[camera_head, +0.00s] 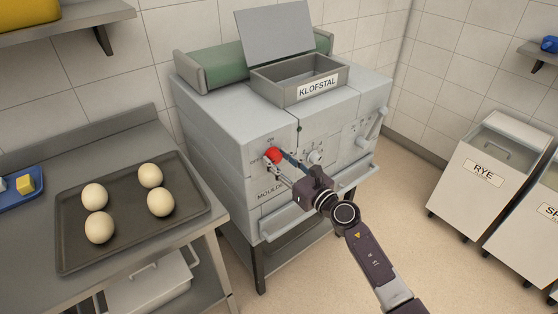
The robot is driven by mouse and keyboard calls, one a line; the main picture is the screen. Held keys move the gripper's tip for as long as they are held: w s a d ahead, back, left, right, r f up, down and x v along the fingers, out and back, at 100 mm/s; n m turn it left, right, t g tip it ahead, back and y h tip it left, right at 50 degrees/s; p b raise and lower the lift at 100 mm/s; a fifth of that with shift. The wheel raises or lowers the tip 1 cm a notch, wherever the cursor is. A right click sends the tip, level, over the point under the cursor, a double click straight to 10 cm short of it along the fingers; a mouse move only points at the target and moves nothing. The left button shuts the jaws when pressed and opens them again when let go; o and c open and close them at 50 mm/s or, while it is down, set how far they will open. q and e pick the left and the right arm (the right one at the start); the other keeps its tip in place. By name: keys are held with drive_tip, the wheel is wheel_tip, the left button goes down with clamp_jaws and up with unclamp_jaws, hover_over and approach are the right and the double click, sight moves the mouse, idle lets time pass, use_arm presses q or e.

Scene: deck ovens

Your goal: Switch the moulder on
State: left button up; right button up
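The moulder (225,125) is a grey boxy machine against the tiled wall, with partly hidden lettering "MOULD…" on its front. A red knob (273,155) sits on the left of its front panel. My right gripper (280,162) is at the panel, its two fingers spread apart with their tips right by the red knob. I cannot tell whether they touch it. My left gripper is not in view.
A hopper labelled KLOFSTAL (318,87) sits on top of the moulder, beside a green belt (215,66). A dark tray (126,211) with several dough balls lies on the left bench. A RYE bin (484,172) stands at right. The floor between is clear.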

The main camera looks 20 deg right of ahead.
drive_tip(key=c, duration=0.7)
drive_tip(key=shift+m, duration=0.3)
drive_tip(key=m+p, duration=0.1)
drive_tip(key=m, duration=0.1)
drive_tip(key=shift+m+p, duration=0.3)
drive_tip(key=shift+m, duration=0.1)
drive_tip(key=m+p, duration=0.1)
drive_tip(key=m, duration=0.2)
drive_tip(key=shift+m, duration=0.3)
drive_tip(key=m+p, duration=0.1)
drive_tip(key=m, duration=0.4)
drive_tip(key=shift+p, duration=0.3)
drive_tip(key=m+p, duration=0.1)
drive_tip(key=m, duration=0.4)
drive_tip(key=shift+m, duration=0.4)
